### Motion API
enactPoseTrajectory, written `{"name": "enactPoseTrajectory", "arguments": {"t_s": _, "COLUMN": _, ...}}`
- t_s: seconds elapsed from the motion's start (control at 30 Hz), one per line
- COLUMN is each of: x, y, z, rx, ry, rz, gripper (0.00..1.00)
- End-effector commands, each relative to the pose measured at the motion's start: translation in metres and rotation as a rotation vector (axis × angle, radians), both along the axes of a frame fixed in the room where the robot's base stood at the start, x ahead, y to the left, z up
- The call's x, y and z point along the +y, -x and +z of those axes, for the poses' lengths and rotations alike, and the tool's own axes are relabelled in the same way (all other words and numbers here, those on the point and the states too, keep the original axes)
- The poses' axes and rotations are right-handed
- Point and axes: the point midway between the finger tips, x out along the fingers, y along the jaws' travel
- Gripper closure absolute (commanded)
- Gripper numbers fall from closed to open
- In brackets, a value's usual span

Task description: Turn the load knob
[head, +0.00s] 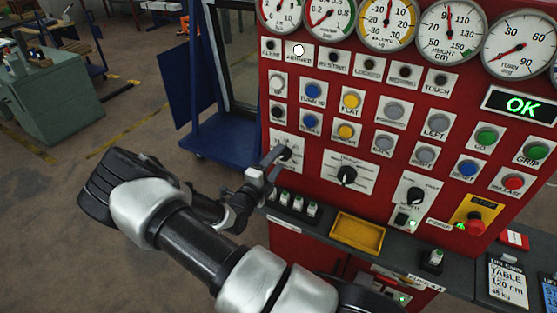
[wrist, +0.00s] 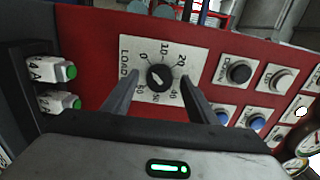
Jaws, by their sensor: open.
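The load knob (wrist: 160,77) is a round black dial on a white square plate marked LOAD, with numbers around it, on the red panel. My gripper (wrist: 158,92) is open in the wrist view, one finger on each side of the knob. I cannot tell whether the fingers touch it. In the head view my gripper (head: 268,167) is at the panel's left edge, in front of the load plate (head: 277,143). It partly hides the plate and knob there.
To the right of the load plate are another black knob (head: 347,175) and several push buttons. A red stop button (head: 475,224) is at the lower right. A ledge below holds a yellow tray (head: 377,238) and small green-topped blocks (head: 297,205). Gauges line the top.

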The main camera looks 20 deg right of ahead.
Motion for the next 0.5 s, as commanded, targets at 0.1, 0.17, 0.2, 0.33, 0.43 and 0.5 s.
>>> {"name": "enactPoseTrajectory", "arguments": {"t_s": 0.1, "x": 0.019, "y": 0.014, "z": -0.001, "rx": 0.002, "ry": -0.001, "rz": 0.004, "gripper": 0.47}}
{"name": "enactPoseTrajectory", "arguments": {"t_s": 0.17, "x": 0.031, "y": 0.022, "z": -0.001, "rx": 0.003, "ry": -0.002, "rz": 0.005, "gripper": 0.47}}
{"name": "enactPoseTrajectory", "arguments": {"t_s": 0.2, "x": 0.039, "y": 0.028, "z": -0.001, "rx": 0.002, "ry": -0.001, "rz": 0.006, "gripper": 0.47}}
{"name": "enactPoseTrajectory", "arguments": {"t_s": 0.33, "x": 0.065, "y": 0.049, "z": -0.001, "rx": 0.003, "ry": 0.0, "rz": 0.005, "gripper": 0.47}}
{"name": "enactPoseTrajectory", "arguments": {"t_s": 0.43, "x": 0.083, "y": 0.064, "z": -0.001, "rx": 0.003, "ry": 0.0, "rz": 0.005, "gripper": 0.47}}
{"name": "enactPoseTrajectory", "arguments": {"t_s": 0.5, "x": 0.096, "y": 0.073, "z": -0.001, "rx": 0.003, "ry": -0.002, "rz": 0.005, "gripper": 0.47}}
